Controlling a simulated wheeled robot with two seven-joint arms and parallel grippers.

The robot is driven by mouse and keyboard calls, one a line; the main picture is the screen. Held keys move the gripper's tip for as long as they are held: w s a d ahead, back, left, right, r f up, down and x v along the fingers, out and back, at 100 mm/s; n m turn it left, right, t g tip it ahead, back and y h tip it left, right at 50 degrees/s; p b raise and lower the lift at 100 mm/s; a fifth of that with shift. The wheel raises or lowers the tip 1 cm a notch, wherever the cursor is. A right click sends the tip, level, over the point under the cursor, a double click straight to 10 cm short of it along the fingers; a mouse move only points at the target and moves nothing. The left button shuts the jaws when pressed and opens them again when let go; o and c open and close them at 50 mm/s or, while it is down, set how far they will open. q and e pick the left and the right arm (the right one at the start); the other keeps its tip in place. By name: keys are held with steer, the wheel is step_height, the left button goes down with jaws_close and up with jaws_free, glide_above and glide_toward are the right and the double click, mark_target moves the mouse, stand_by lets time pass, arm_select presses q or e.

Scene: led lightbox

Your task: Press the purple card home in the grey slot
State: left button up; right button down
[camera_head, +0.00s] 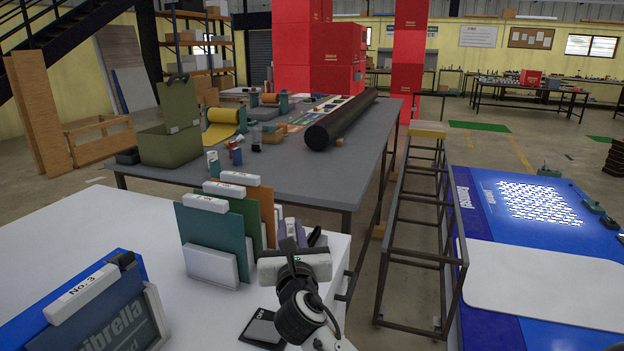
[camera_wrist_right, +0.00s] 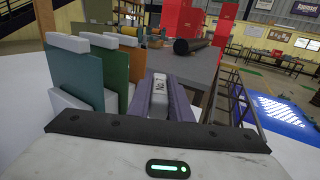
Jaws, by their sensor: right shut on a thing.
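The purple card (camera_head: 278,231) shows only in part in the head view, at the right end of a row of upright cards on the white table. My gripper body hides the card's lower part, and I cannot make out the grey slot or how deep the card sits. My left gripper is not in view.
Teal (camera_head: 214,232), green (camera_head: 246,207) and orange (camera_head: 266,200) cards stand upright just left of it. A blue "No. 3" panel (camera_head: 100,318) is at front left. An "OFF" switch (camera_head: 263,328) lies near the front. A grey workbench (camera_head: 310,180) stands behind.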

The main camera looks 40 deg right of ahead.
steer(key=w+d+r+m+g+h+b, duration=0.1)
steer(key=w+d+r+m+g+h, duration=0.1)
steer(key=d, duration=0.5)
steer(key=w+d+r+m+g+h+b, duration=0.2)
steer(key=w+d+r+m+g+h, duration=0.1)
steer(key=w+d, duration=0.4)
step_height(320, 180, up, 2)
steer(key=shift+d+r+g, duration=0.1)
steer(key=shift+d+g, duration=0.2)
steer(key=shift+g, duration=0.4)
step_height(320, 180, down, 8)
steer(key=shift+r+b, duration=0.15)
steer(key=shift+b, duration=0.15)
steer(key=shift+a, duration=0.1)
steer(key=shift+p, duration=0.4)
